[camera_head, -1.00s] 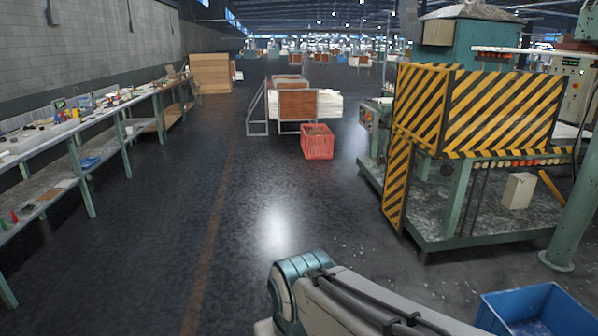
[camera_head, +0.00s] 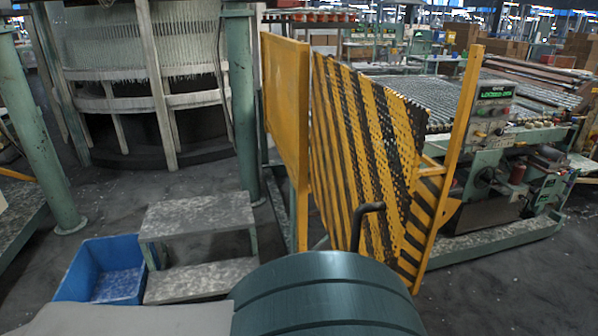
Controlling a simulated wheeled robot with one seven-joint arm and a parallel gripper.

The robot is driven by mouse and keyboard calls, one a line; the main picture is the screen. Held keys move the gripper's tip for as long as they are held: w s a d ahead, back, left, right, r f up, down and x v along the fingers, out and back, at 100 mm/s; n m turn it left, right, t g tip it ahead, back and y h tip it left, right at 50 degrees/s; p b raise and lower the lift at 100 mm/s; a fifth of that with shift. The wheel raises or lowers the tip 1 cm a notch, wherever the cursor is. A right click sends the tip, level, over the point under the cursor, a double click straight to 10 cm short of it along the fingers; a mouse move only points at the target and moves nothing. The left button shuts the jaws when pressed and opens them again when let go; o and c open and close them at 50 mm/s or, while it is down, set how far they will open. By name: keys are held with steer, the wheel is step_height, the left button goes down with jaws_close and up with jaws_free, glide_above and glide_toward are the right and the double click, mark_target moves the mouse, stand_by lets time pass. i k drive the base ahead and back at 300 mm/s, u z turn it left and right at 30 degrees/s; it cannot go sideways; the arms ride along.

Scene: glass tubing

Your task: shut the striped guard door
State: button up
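The striped guard door (camera_head: 345,140) stands right of centre in the head view. It is a perforated panel with yellow and black diagonal stripes, swung out at an angle from a plain yellow panel (camera_head: 287,105) on its left. A yellow upright (camera_head: 463,110) is at its right side. A dark bent handle (camera_head: 362,222) shows low in front of the striped panel. My arm fills the bottom centre and covers part of the door's lower edge. My gripper is not in view.
A grey two-step stool (camera_head: 197,218) and a blue bin (camera_head: 98,268) stand left of the door. Green posts (camera_head: 38,125) rise behind them. A machine with a control panel (camera_head: 492,110) and roller bed stands to the right. Some dark floor is bare at the lower right.

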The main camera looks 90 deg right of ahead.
mark_target(370, 90)
steer(key=z, duration=3.65)
steer(key=i, duration=0.5)
steer(key=u, duration=1.2)
steer(key=k, duration=1.25)
steer(key=z, duration=1.3)
